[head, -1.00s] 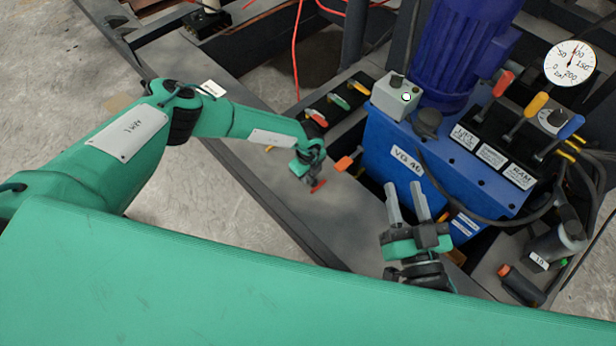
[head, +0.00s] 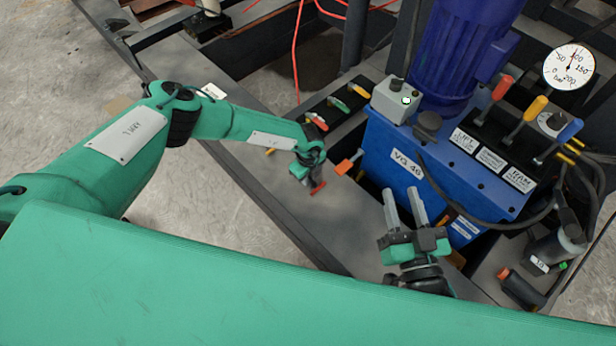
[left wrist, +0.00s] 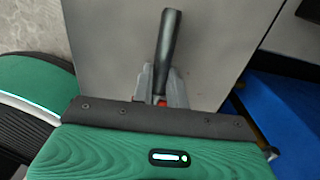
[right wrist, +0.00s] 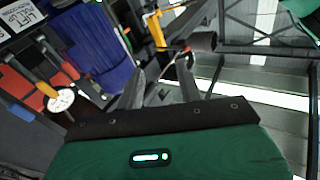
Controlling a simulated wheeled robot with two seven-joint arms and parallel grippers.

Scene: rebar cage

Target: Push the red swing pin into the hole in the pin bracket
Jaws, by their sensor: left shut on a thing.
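My left gripper (head: 306,180) is low over the grey beam top, pointing down. It is shut on the red swing pin (head: 318,187), whose red part shows beside the fingertips. In the left wrist view, a bit of red (left wrist: 161,102) shows between the fingers (left wrist: 160,88), and a dark rod (left wrist: 168,45) extends beyond them. I cannot make out the pin bracket or its hole, nor whether the pin touches it. My right gripper (head: 401,192) is open and empty, fingers pointing up in the head view, in front of the blue unit.
The blue power unit (head: 400,160) with coloured levers (head: 530,110) stands to the right. An orange-ended handle (head: 346,164) is close right of my left gripper. A black strip with coloured levers (head: 335,108) lies behind it. The grey beam top (head: 275,185) is clear to the left.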

